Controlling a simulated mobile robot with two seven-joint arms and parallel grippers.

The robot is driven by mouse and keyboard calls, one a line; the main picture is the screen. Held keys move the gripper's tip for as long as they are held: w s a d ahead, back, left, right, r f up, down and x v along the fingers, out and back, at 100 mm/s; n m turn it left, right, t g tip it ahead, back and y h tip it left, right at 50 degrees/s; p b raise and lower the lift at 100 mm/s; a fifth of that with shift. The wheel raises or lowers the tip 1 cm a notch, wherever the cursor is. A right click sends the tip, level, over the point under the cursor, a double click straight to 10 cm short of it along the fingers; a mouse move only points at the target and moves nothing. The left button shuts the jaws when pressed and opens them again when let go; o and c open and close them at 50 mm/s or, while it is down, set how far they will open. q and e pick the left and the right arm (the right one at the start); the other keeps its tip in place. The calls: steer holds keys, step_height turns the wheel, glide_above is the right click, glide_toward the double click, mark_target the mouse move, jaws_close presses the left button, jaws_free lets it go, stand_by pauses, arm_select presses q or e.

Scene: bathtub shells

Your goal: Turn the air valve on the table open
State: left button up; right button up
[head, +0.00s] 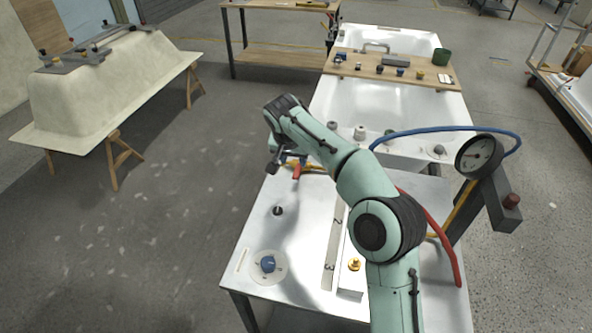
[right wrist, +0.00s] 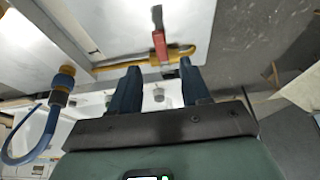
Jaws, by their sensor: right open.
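The air valve is a red lever (head: 297,171) on a yellow pipe at the far left edge of the metal table (head: 300,225). In the right wrist view the red lever (right wrist: 160,46) stands crosswise to the yellow pipe (right wrist: 125,65). My right gripper (head: 276,168) is just left of the valve in the head view. Its fingers (right wrist: 158,76) are open and empty, with the lever beyond their tips and in line with the gap. Part of the valve is hidden by my right arm in the head view. My left gripper is out of view.
The table also bears a blue knob (head: 268,264), a black knob (head: 278,210) and a brass fitting (head: 354,265). A pressure gauge (head: 478,156) and blue hose (head: 425,129) stand at the right. White bathtub shells (head: 400,105) lie behind.

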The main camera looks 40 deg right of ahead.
mark_target(297, 172)
steer(key=x, duration=0.8)
steer(key=shift+d, duration=0.1)
jaws_close()
